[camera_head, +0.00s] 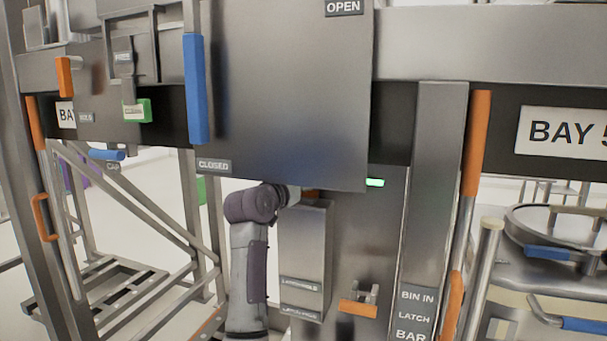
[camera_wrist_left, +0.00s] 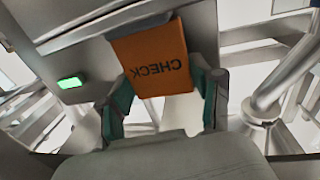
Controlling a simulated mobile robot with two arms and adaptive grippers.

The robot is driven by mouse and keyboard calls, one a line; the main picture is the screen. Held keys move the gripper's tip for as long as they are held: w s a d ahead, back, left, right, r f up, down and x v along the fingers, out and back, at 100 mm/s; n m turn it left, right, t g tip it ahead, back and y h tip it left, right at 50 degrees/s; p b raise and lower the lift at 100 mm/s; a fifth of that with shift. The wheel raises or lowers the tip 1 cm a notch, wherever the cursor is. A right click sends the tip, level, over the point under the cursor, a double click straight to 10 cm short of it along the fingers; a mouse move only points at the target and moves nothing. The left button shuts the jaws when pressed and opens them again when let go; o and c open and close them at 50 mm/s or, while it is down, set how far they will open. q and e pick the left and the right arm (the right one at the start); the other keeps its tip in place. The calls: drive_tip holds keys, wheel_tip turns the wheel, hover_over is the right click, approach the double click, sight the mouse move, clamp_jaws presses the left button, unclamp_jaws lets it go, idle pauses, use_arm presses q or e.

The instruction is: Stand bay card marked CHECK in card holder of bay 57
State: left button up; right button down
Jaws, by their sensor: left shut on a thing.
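The orange card marked CHECK (camera_wrist_left: 152,58) is between the teal-padded fingers of my left gripper (camera_wrist_left: 160,92), which is shut on it. Its lettering reads upside down in the left wrist view. The card's far edge is close to a grey panel; I cannot tell whether they touch. In the head view my left gripper (camera_head: 292,195) is at the lower edge of the large grey plate and mostly hidden. A bay sign reading BAY 5 (camera_head: 560,132) is cut off at the right, so its full number is hidden. I cannot make out the card holder. My right gripper is not in view.
The large grey plate (camera_head: 285,100) with OPEN and CLOSED labels and a blue handle (camera_head: 195,90) blocks the middle. A green light (camera_head: 375,182) glows beside its lower edge. A grey box (camera_head: 305,260) and an orange-handled latch (camera_head: 358,306) are below.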

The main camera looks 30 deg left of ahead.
use_arm(q)
drive_tip(key=shift+f, duration=0.15)
drive_tip(key=o, duration=1.2)
drive_tip(key=shift+r, duration=0.2)
drive_tip(key=shift+s+d+b, duration=0.2)
drive_tip(key=shift+s+b, duration=0.5)
drive_tip(key=shift+s, duration=1.3)
drive_tip(key=shift+s+d+b, duration=0.15)
drive_tip(key=shift+s+b, duration=0.55)
drive_tip(key=shift+s, duration=1.35)
drive_tip(key=shift+s+d+b, duration=0.2)
drive_tip(key=shift+s+b, duration=0.5)
drive_tip(key=shift+s, duration=1.3)
